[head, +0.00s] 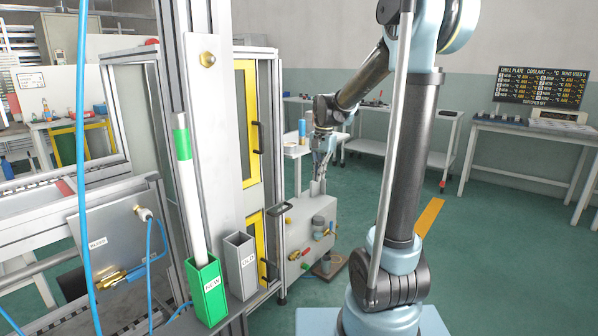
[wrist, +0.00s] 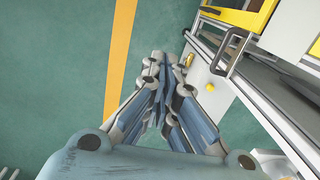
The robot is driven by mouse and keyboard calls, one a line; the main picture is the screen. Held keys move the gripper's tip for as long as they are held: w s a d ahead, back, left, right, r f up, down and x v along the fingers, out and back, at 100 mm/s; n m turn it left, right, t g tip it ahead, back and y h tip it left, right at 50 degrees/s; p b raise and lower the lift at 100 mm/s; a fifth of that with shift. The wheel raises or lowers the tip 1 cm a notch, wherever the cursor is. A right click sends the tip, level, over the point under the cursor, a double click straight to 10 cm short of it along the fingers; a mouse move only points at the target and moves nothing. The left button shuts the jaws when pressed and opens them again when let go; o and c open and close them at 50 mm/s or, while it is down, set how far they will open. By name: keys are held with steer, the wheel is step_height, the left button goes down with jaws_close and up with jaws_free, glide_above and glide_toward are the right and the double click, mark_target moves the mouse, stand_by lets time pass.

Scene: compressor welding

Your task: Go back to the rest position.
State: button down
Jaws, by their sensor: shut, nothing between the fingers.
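My gripper (head: 322,172) hangs pointing down at the end of my arm in the head view, in front of the far tables. It is above or in front of a grey machine box with fittings (head: 312,230); I cannot tell the exact gap. In the wrist view my gripper (wrist: 160,62) has its fingers together with nothing between them. Below it are the green floor (wrist: 60,60) and a yellow floor stripe (wrist: 122,50).
A green bin marked NEW (head: 207,290) holds a white tube with a green band (head: 190,190). A grey bin marked OLD (head: 240,265) stands beside it. Yellow-framed cabinet doors (head: 247,120) stand behind. A long table (head: 530,128) is at the right; open floor lies before it.

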steer(key=s+d+n+t, duration=0.15)
steer(key=s+d, duration=0.25)
steer(key=s, duration=0.4)
steer(key=s+d+n+g, duration=0.15)
steer(key=s+d, duration=0.25)
steer(key=s, duration=0.4)
steer(key=s+d+f+n+t, duration=0.2)
steer(key=s+d+f+n, duration=0.1)
steer(key=s+f, duration=0.7)
steer(key=s+n, duration=0.1)
steer(key=s, duration=0.3)
steer(key=shift+d+h, duration=0.3)
steer(key=shift+h, duration=0.1)
steer(key=shift+w+f, duration=0.25)
steer(key=shift+w, duration=0.25)
steer(key=shift+s, duration=0.15)
